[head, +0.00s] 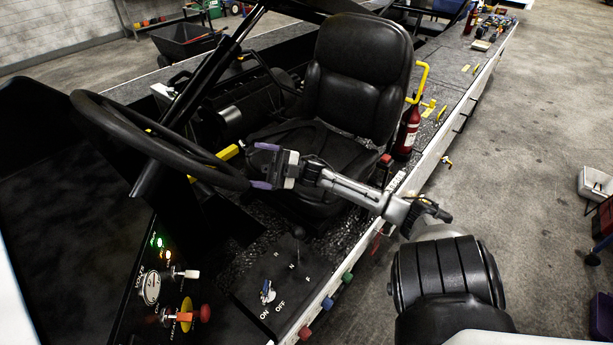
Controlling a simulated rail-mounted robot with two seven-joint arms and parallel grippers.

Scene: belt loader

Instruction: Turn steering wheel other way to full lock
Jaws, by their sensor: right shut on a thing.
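The black steering wheel (160,150) is at the left of the head view, tilted, with its rim seen nearly edge-on. My right gripper (256,166) reaches in from the right, and its purple fingertips are at the right end of the rim. It is shut on the rim there; the exact contact between the fingers is small and partly hidden. My left gripper is not in view. How far the wheel is turned cannot be told from this one picture.
A black seat (355,90) stands behind the wheel. A red extinguisher (407,132) and a yellow handle (421,80) are right of it. A control panel (285,285) with knobs and lit lamps is at the front. Open grey floor (540,110) lies to the right.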

